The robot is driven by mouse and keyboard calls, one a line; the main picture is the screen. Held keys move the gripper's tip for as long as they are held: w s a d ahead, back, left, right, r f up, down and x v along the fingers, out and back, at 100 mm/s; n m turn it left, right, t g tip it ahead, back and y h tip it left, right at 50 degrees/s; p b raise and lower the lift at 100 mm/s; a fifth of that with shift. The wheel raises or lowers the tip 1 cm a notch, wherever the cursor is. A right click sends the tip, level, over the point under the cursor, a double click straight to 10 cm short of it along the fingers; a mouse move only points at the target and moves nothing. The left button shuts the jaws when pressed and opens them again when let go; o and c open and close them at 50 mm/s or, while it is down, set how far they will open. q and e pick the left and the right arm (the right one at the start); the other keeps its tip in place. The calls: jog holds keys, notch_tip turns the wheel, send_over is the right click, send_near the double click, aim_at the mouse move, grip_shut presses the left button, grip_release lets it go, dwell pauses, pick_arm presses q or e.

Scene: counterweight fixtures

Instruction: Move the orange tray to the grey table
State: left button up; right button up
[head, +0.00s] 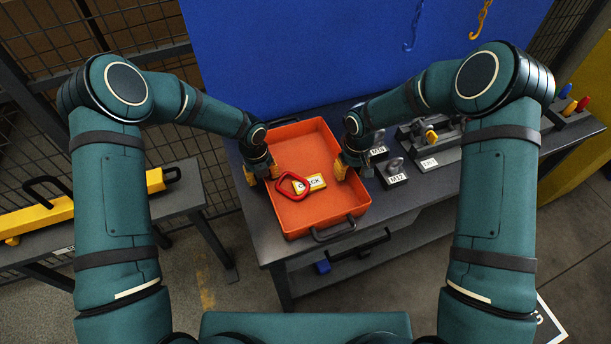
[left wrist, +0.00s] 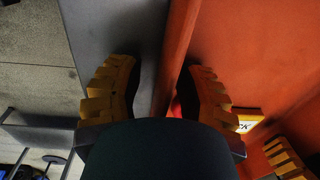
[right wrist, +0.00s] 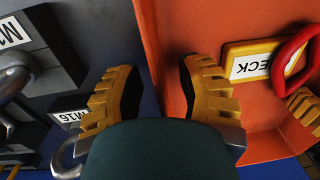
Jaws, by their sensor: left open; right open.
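The orange tray (head: 309,214) rests on a dark grey workbench (head: 420,192). Inside it lie a yellow block with a white label (head: 316,183) and a red ring (head: 291,183). My left gripper (head: 262,174) is open at the tray's left wall, one finger outside and one inside; the left wrist view shows the wall rim (left wrist: 172,70) between them. My right gripper (head: 353,170) is open across the right wall in the same way, with the rim (right wrist: 150,60) between its fingers in the right wrist view. Neither gripper is closed on the wall.
A grey table (head: 188,188) stands at the left, with a yellow tool (head: 40,214) on it. Labelled weights (head: 393,177) and a fixture (head: 430,140) stand close to the tray's right. A blue panel (head: 300,50) rises behind the workbench. A floor gap separates the tables.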

pick_arm(q)
jog(key=shift+o, duration=0.3)
pick_arm(e)
jog(key=shift+o, duration=0.3)
pick_arm(q)
grip_shut()
pick_arm(e)
grip_shut()
pick_arm(q)
jog(key=shift+r, duration=0.1)
pick_arm(e)
jog(key=shift+r, duration=0.1)
